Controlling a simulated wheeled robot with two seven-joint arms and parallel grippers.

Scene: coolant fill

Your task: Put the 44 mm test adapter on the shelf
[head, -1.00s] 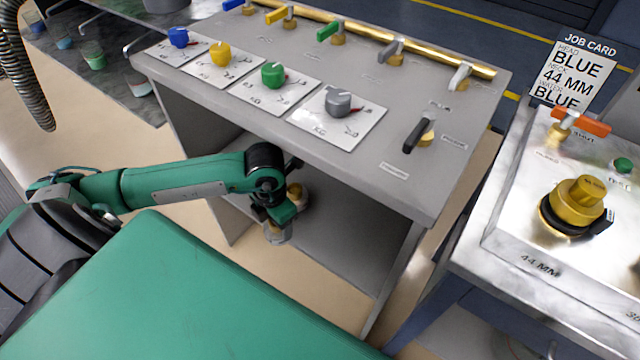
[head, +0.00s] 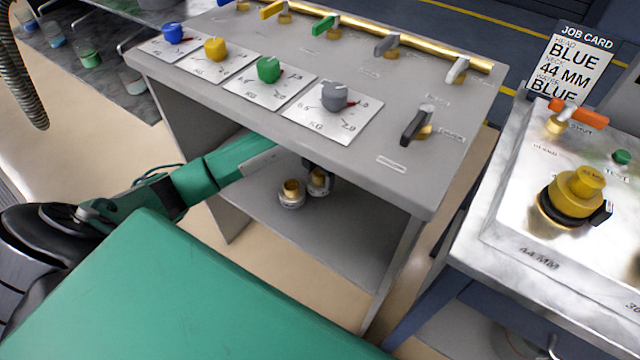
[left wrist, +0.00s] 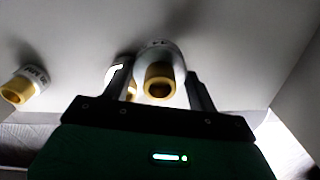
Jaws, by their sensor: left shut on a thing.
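My left gripper (head: 318,169) reaches under the console top, into the open shelf bay, and is shut on an adapter with a brass neck and pale ring (head: 319,182). The shelf (head: 345,232) is the grey board below the console top. I cannot tell whether the held adapter touches it. My right gripper is not in view.
A similar adapter (head: 291,194) stands on the shelf just left of the held one. The left wrist view shows one at left (left wrist: 22,86) and another partly hidden behind a finger (left wrist: 117,74). The console top edge (head: 290,138) overhangs the arm. Shelf space at right is clear.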

